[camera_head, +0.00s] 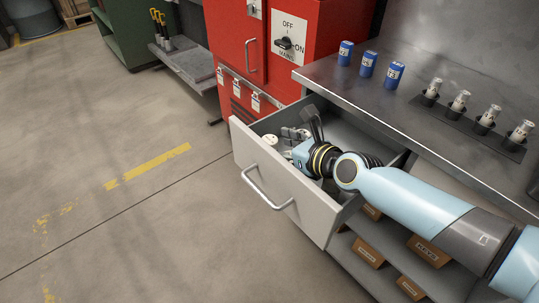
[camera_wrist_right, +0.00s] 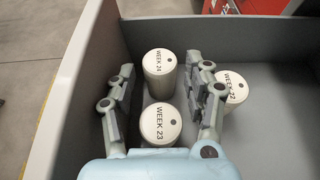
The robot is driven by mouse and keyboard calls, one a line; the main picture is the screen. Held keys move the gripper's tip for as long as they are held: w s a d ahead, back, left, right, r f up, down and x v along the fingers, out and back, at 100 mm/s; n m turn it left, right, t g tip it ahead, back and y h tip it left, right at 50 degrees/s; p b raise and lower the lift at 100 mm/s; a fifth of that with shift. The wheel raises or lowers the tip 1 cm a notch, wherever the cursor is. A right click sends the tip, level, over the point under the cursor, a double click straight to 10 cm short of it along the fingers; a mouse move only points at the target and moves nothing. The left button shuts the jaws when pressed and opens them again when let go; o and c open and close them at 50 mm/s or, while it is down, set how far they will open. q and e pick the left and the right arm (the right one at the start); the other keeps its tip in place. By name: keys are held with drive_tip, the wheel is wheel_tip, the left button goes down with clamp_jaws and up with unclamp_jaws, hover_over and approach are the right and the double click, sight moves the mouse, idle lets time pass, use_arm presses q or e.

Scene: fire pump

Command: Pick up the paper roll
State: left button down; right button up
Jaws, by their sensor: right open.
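Three white paper rolls stand upright in the open drawer in the right wrist view: WEEK 24 (camera_wrist_right: 160,80), WEEK 23 (camera_wrist_right: 160,130) and WEEK 22 (camera_wrist_right: 235,88). My right gripper (camera_wrist_right: 160,72) is open and empty, reaching down into the drawer. Its fingers lie left and right of WEEK 23, with WEEK 24 just beyond, between the tips. WEEK 22 is outside the right finger. I cannot tell how deep the fingers are. In the head view one roll top (camera_head: 270,139) shows beside my right gripper (camera_head: 296,134); the arm hides much of the drawer. My left gripper is out of view.
The drawer front (camera_head: 290,190) has a metal handle (camera_head: 262,190). A steel counter (camera_head: 400,85) overhangs on the right, with blue cans (camera_head: 367,64) and several glass fuses in holders (camera_head: 484,119). A red cabinet (camera_head: 235,40) stands behind. Cardboard boxes (camera_head: 368,252) sit on shelves below. The left floor is clear.

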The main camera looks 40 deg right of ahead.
sight(273, 143)
drive_tip(key=b+x, duration=0.1)
drive_tip(key=x, duration=0.2)
drive_tip(key=shift+f, duration=0.15)
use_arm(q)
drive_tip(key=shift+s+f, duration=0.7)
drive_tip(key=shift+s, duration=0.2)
use_arm(e)
drive_tip(key=shift+s, duration=0.1)
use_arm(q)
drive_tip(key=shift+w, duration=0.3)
use_arm(e)
drive_tip(key=c, duration=1)
